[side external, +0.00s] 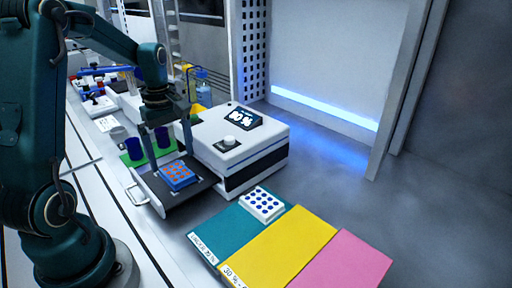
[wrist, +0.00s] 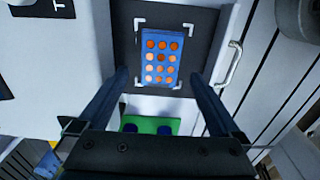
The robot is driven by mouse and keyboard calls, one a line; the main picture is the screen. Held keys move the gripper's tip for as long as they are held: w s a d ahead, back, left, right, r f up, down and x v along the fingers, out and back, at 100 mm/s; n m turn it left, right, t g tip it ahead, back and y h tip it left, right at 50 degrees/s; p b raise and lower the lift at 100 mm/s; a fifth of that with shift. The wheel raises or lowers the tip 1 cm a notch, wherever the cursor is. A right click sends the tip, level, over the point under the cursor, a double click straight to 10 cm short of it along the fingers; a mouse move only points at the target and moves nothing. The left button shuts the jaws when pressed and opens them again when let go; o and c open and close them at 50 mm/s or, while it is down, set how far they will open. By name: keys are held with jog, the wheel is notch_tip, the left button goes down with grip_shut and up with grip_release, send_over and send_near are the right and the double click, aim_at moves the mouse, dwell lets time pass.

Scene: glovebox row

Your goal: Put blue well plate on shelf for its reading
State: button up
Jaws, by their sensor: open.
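The blue well plate (side external: 177,175) with orange wells lies flat on the black tray (side external: 198,191) pulled out of the white reader (side external: 236,148). In the wrist view the plate (wrist: 161,57) sits inside white corner marks. My gripper (side external: 169,157) is open above the plate, one finger to each side, holding nothing. The reader's screen (side external: 242,119) shows a percentage, perhaps 80 %, hard to read. The shelf areas are a teal mat (side external: 222,236), a yellow mat (side external: 280,250) and a pink mat (side external: 340,265). Teal's label seems to say under 30 %; yellow's starts at 30 %.
A white plate with blue wells (side external: 262,204) occupies the teal mat's back corner. Yellow and pink are bare. Two dark blue cups (side external: 134,148) stand on a green mat (wrist: 168,126) beside the tray. The tray has a handle (side external: 138,196). Bottles (side external: 202,88) stand behind.

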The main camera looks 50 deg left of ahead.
aim_at(175, 171)
jog(key=shift+f, duration=1.9)
jog(key=c, duration=1.4)
